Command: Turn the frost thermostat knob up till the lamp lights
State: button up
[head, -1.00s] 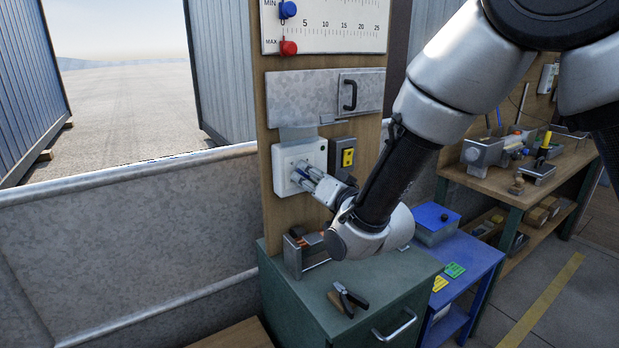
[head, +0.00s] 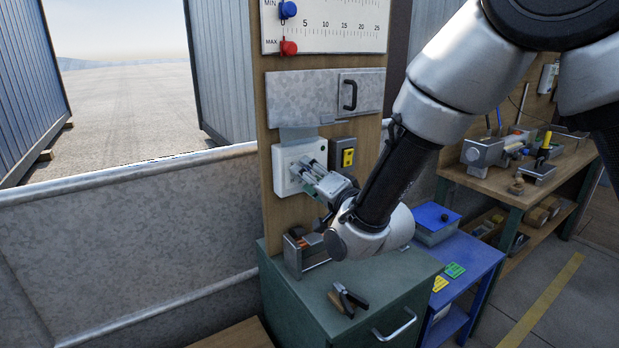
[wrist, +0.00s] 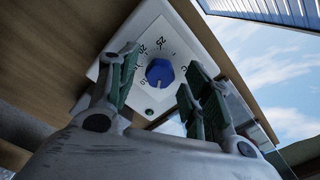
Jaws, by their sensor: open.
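The frost thermostat is a white square box (head: 284,182) on the wooden panel in the head view. In the wrist view its white face (wrist: 190,45) carries a dial with printed numbers and a blue knob (wrist: 159,72) at the centre. My gripper (wrist: 156,88) is open, with one finger on each side of the knob and visible gaps to it. In the head view my gripper (head: 308,170) is in front of the box and hides the knob. A small dark spot shows on the face below the knob in the wrist view; I see no lit lamp.
A grey box with a yellow switch (head: 347,157) is just right of the thermostat. A metal plate with a black handle (head: 349,94) is above.

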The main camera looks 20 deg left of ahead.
jog(key=v, duration=0.6)
dwell(0.6)
